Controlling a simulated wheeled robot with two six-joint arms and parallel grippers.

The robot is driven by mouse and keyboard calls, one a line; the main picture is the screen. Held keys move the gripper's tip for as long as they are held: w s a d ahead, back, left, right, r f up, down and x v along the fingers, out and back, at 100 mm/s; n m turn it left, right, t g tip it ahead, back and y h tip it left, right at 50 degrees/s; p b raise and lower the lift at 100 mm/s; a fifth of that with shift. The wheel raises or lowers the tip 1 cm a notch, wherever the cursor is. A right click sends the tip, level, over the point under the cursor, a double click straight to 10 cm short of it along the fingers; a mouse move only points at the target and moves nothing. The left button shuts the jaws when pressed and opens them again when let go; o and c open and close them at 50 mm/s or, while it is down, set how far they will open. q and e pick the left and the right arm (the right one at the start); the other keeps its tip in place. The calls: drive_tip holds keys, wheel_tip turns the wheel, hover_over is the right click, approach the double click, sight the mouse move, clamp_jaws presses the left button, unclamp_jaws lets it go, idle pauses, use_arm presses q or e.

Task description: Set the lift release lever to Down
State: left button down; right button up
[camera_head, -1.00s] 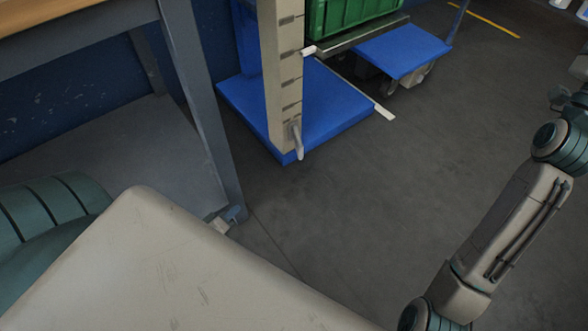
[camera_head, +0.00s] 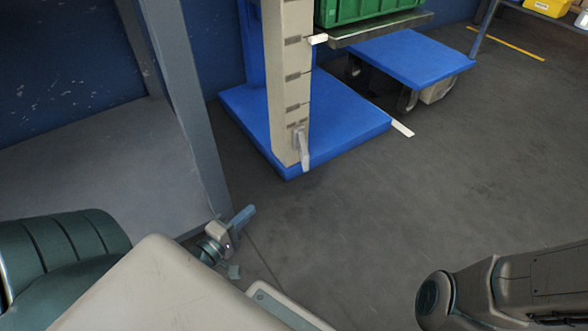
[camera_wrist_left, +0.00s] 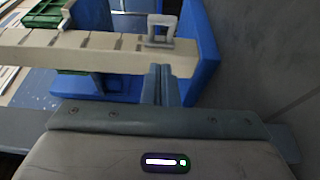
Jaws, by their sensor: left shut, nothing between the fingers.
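The lift release lever (camera_head: 304,149) is a small light-grey handle low on the front of a beige post (camera_head: 287,85). In the head view its handle hangs downward. In the left wrist view the lever (camera_wrist_left: 161,29) shows as a pale loop-shaped handle near the post's end. My left gripper (camera_head: 242,217) is in front of and left of the lever in the head view, apart from it. In the left wrist view its fingers (camera_wrist_left: 160,84) are together, with nothing between them, pointing toward the post. My right arm shows at lower right, but its gripper is out of frame.
The post stands on a blue base (camera_head: 345,130). A green crate (camera_head: 355,10) sits on a platform beside the post. A blue wheeled cart (camera_head: 410,57) stands behind at right. A grey table leg (camera_head: 185,100) is close on the left. The dark floor right of the base is clear.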

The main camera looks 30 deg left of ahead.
use_arm(q)
drive_tip(key=shift+w, duration=0.1)
approach(303, 150)
drive_tip(key=w+f, duration=0.3)
drive_tip(key=w, duration=0.2)
drive_tip(key=shift+w+d+p, duration=0.15)
drive_tip(key=shift+d+p, duration=0.1)
drive_tip(key=shift+p, duration=0.05)
idle(0.4)
